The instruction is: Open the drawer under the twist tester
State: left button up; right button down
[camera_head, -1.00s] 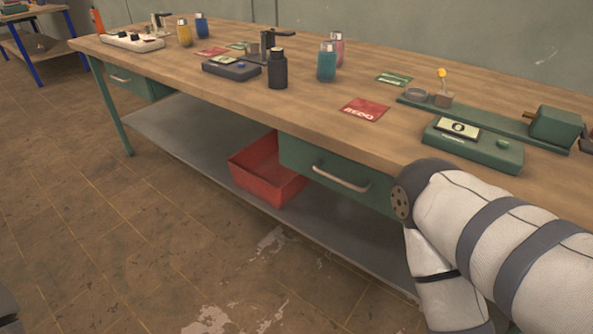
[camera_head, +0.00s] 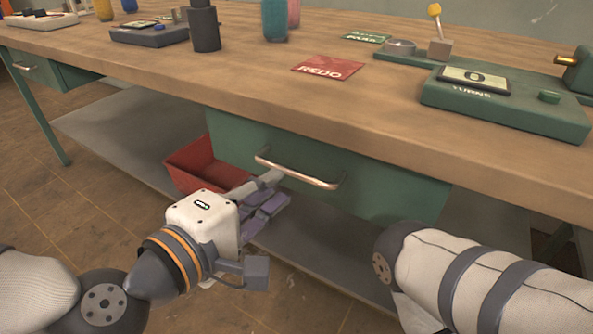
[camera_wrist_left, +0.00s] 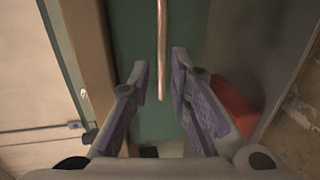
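The green drawer (camera_head: 380,190) hangs under the tabletop, below the green twist tester (camera_head: 505,100) with its display. The drawer looks shut. Its metal bar handle (camera_head: 298,174) runs along the front. My left gripper (camera_head: 268,200) is just below and in front of the handle's left end. In the left wrist view the gripper (camera_wrist_left: 160,85) is open, with purple-padded fingers apart. The handle (camera_wrist_left: 162,50) lies ahead, its end between the fingertips, and nothing is gripped. My right arm shows at the lower right; its gripper is out of view.
A red bin (camera_head: 190,165) stands on the grey lower shelf (camera_head: 130,130) behind my left gripper. A red REDO card (camera_head: 328,68) and a dark bottle (camera_head: 205,28) are on the wooden tabletop (camera_head: 240,85). Another drawer (camera_head: 38,68) is at the far left.

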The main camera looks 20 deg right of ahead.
aim_at(292, 174)
pick_arm(q)
jog(key=b+x, duration=0.1)
jog(key=x, duration=0.6)
jog(key=shift+c, duration=0.6)
grip_shut()
